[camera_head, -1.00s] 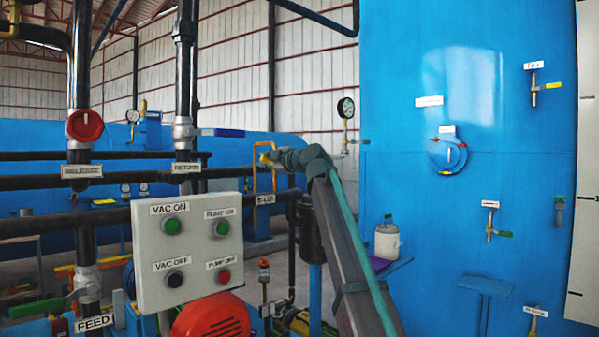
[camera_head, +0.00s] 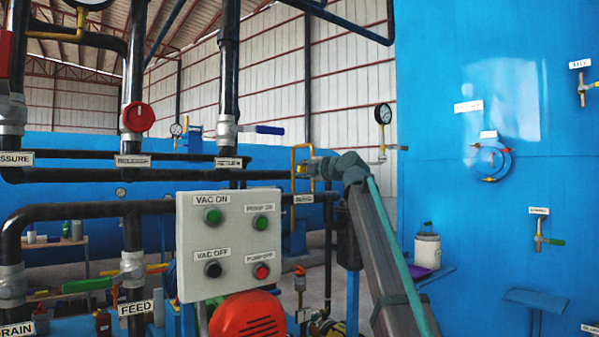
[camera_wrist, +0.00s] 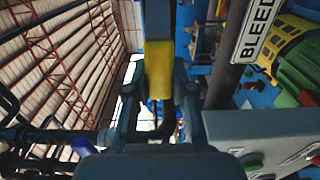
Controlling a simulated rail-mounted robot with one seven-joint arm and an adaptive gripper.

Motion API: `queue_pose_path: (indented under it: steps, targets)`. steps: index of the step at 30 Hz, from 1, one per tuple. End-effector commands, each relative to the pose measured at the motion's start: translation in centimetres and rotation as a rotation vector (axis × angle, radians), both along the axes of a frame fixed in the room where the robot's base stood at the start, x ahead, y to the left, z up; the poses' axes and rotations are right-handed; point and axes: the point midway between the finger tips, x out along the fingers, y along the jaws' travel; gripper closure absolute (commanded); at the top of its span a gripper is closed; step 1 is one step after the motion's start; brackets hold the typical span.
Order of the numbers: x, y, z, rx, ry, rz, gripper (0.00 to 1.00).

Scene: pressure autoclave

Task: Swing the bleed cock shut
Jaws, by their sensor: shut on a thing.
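The bleed cock's yellow handle (camera_wrist: 158,70) is between my fingertips in the wrist view. My gripper (camera_wrist: 158,95) is shut on it, one finger on each side. In the head view my gripper (camera_head: 312,168) is at the tall yellow pipe loop (camera_head: 296,172), above a small label (camera_head: 303,199) too blurred to read there. The wrist view shows a BLEED label (camera_wrist: 257,30) on a dark pipe beside the handle. My wrist and fingers hide most of the cock's body, so its exact angle cannot be told.
A grey button box (camera_head: 228,245) stands left of my arm, and shows close at the lower right of the wrist view. A red-orange motor cover (camera_head: 249,320) is below it. Black pipes with valves fill the left. A large blue vessel (camera_head: 440,190) stands to the right.

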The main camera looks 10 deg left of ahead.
Motion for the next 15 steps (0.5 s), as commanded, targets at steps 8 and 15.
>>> queue_pose_path:
  steps: [8, 15]
  targets:
    - [-0.08, 0.02, -0.25, -0.007, 0.0, 0.001, 0.53]
    - [-0.06, 0.02, -0.16, -0.004, 0.0, 0.001, 0.5]
